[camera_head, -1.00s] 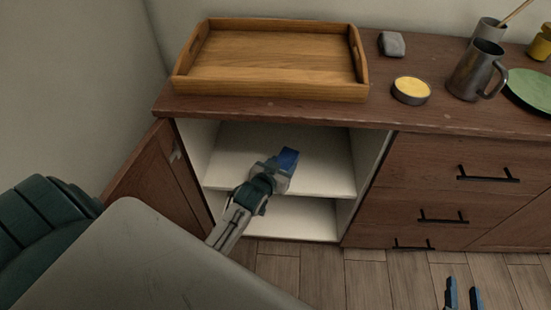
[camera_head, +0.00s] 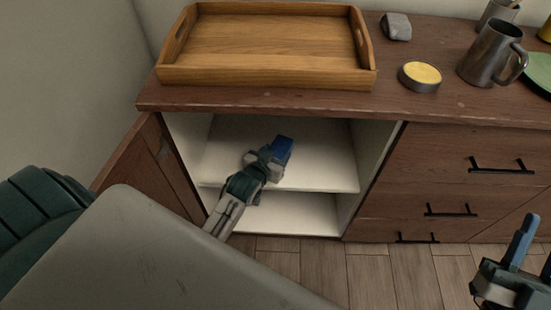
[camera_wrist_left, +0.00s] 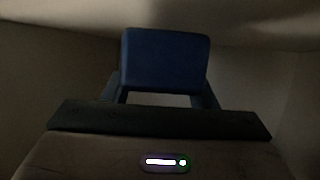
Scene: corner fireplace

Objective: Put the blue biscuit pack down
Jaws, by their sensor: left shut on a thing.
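The blue biscuit pack (camera_head: 281,147) is inside the open cabinet, over the upper shelf (camera_head: 325,165). My left gripper (camera_head: 272,158) reaches in from the lower left and is shut on the pack. In the left wrist view the pack (camera_wrist_left: 165,60) stands between the two fingers as a dark blue block. I cannot tell whether its underside touches the shelf. My right gripper (camera_head: 532,252) is at the lower right, in front of the drawers, with its fingers apart and nothing between them.
The cabinet door (camera_head: 150,170) stands open at the left. The upper shelf around the pack looks bare. On the top are a wooden tray (camera_head: 265,77), a grey block (camera_head: 396,27), a yellow-topped tin (camera_head: 419,77), a metal mug (camera_head: 488,58) and a green plate (camera_head: 540,70).

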